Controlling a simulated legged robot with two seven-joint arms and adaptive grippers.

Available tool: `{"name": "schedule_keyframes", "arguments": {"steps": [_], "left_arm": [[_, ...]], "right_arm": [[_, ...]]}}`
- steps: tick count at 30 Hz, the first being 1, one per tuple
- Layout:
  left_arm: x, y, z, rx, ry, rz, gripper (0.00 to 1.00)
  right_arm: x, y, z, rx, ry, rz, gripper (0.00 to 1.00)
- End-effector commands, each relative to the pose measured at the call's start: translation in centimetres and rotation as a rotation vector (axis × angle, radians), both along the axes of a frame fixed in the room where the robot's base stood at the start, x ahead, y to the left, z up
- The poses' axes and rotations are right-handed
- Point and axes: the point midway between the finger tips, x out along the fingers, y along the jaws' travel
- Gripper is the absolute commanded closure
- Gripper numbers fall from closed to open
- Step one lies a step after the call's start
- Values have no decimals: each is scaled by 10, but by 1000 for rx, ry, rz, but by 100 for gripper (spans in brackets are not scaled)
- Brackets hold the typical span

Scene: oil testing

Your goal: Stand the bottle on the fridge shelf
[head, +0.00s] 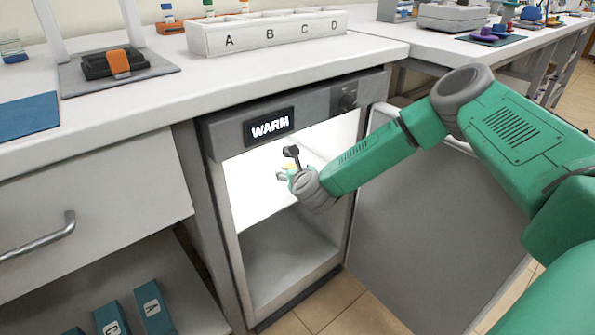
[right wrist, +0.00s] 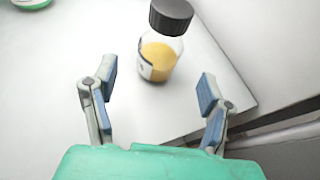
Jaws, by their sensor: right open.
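The bottle (right wrist: 160,57) has a black cap and yellow liquid. In the right wrist view it stands on the white fridge shelf (right wrist: 215,90), close to the shelf's edge. My right gripper (right wrist: 158,88) is open, with its blue-padded fingers apart and the bottle just beyond their tips, not gripped. In the head view my right arm reaches into the open, lit fridge (head: 285,255), with the gripper (head: 281,175) over the bright shelf. My left gripper is not in view.
The fridge door (head: 415,235) stands open to the right, below my forearm. A WARM display (head: 269,125) is on the fridge front. Part of a green-edged object (right wrist: 32,3) shows farther back on the shelf. The counter above holds a lettered white bin (head: 265,35).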

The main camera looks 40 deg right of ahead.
Motion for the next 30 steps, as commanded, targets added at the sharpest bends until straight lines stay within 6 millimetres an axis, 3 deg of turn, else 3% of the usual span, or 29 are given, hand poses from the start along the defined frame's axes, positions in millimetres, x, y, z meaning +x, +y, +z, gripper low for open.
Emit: {"name": "schedule_keyframes", "arguments": {"steps": [3,9,18,20,23,26,27,30], "left_arm": [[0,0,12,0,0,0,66],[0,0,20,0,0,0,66],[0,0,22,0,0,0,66],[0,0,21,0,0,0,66],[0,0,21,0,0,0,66],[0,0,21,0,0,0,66],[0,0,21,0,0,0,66],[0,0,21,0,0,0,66]], "right_arm": [[-23,8,13,2,2,1,32],[-48,18,22,1,2,1,32],[-59,29,21,-20,18,29,32],[-64,45,14,-70,58,96,32],[-86,94,-10,-242,179,321,32],[-130,151,-43,-516,327,665,32],[-154,170,-57,-642,380,821,32],[-216,201,-87,-959,478,1212,32]]}}
